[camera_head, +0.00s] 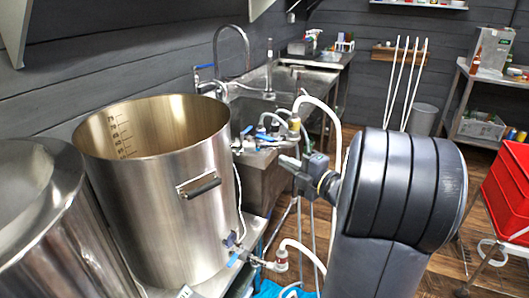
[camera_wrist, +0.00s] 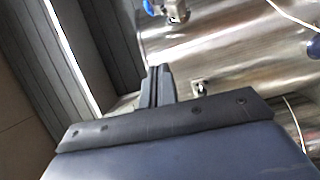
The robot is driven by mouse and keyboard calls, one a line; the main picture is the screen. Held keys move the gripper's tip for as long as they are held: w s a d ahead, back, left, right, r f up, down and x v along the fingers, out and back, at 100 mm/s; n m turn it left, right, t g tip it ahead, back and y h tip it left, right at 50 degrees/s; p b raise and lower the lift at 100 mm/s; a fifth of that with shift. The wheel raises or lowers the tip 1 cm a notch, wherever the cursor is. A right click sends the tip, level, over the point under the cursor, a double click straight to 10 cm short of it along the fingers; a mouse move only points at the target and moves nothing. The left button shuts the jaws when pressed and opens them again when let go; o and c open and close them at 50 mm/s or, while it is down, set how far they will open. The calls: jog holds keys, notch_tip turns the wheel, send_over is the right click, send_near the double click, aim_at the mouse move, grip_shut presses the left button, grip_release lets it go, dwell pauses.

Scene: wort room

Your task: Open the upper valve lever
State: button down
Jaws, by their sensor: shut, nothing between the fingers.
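My gripper (camera_head: 284,161) is in front of the arm in the head view, pointing left toward the fittings beside the big steel kettle (camera_head: 160,215). In the wrist view its fingers (camera_wrist: 158,78) are together and empty, against a shiny steel vessel. Blue valve levers show at two heights in the head view: one upper blue lever (camera_head: 247,130) among the hoses near the sink, and a lower blue lever (camera_head: 236,258) at the kettle's foot. I cannot tell if the gripper touches any lever. A blue-topped fitting (camera_wrist: 152,7) is at the top of the wrist view, apart from the fingers.
A white hose (camera_head: 322,105) arcs close above my gripper. Another steel vessel (camera_head: 45,225) stands at the left. Behind are a sink with a tap (camera_head: 232,45). Red crates (camera_head: 508,190) are at the right, with some open wooden floor near them.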

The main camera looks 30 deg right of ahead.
jog(key=p, duration=0.2)
send_near(259, 137)
jog(key=shift+a+x, duration=0.4)
jog(key=shift+x, duration=2.1)
jog(key=shift+s+f, duration=0.1)
jog(key=shift+n, duration=0.3)
jog(key=shift+d+n+y, duration=0.3)
jog(key=shift+y, duration=0.1)
